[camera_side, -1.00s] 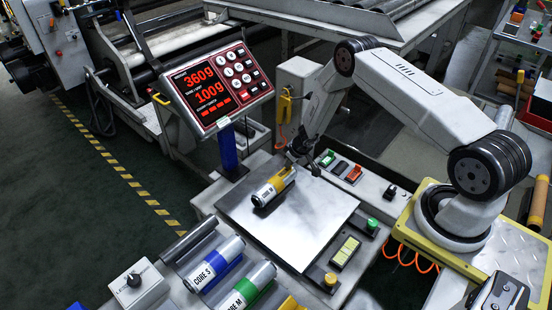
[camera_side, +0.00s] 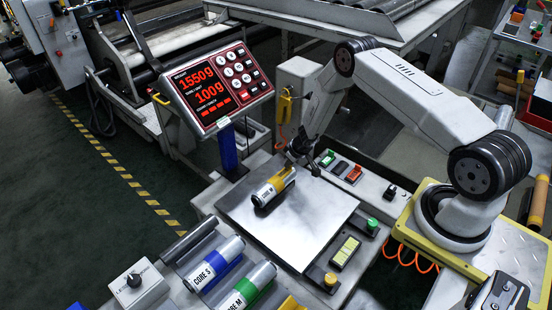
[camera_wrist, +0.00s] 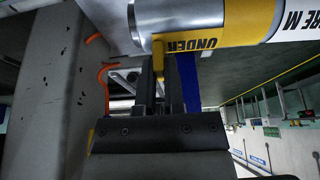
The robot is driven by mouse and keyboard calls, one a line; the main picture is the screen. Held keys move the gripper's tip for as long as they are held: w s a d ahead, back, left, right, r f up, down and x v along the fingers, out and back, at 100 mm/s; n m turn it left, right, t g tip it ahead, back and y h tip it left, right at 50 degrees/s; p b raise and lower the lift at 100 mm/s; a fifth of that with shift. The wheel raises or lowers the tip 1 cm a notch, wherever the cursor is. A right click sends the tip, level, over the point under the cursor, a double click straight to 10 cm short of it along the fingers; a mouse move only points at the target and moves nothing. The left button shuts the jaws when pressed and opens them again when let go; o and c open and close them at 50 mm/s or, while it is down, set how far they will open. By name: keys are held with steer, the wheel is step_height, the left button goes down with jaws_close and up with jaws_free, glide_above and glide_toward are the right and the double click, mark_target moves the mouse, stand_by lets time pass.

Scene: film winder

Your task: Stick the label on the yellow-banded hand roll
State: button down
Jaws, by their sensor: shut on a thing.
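The yellow-banded roll (camera_side: 268,190) lies on the bright metal plate (camera_side: 305,230), its silver end toward the lower left. In the wrist view the roll (camera_wrist: 180,17) crosses the top, with a yellow band marked UNDER and a white part with black letters. My gripper (camera_side: 297,160) is at the far upper right end of the roll. In the wrist view my gripper (camera_wrist: 160,65) is shut on a small yellow piece (camera_wrist: 158,52) right beside the band. I cannot tell whether this piece is the label or whether it is fixed to the roll.
A display (camera_side: 212,88) on a blue post stands at the back left and reads 15509 above 1009. The blue-banded CORE S roll (camera_side: 214,263) and green-banded CORE M roll (camera_side: 247,287) lie on a rack at front. A yellow-green pad (camera_side: 345,252) is right of the plate.

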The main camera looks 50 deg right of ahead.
steer(key=c, duration=0.7)
jaws_free()
steer(key=shift+f, duration=0.1)
steer(key=shift+o, duration=0.2)
steer(key=shift+r, duration=0.2)
steer(key=shift+s+r, duration=0.3)
steer(key=shift+r, duration=0.35)
steer(key=v, duration=0.6)
steer(key=shift+s+a+r, duration=0.1)
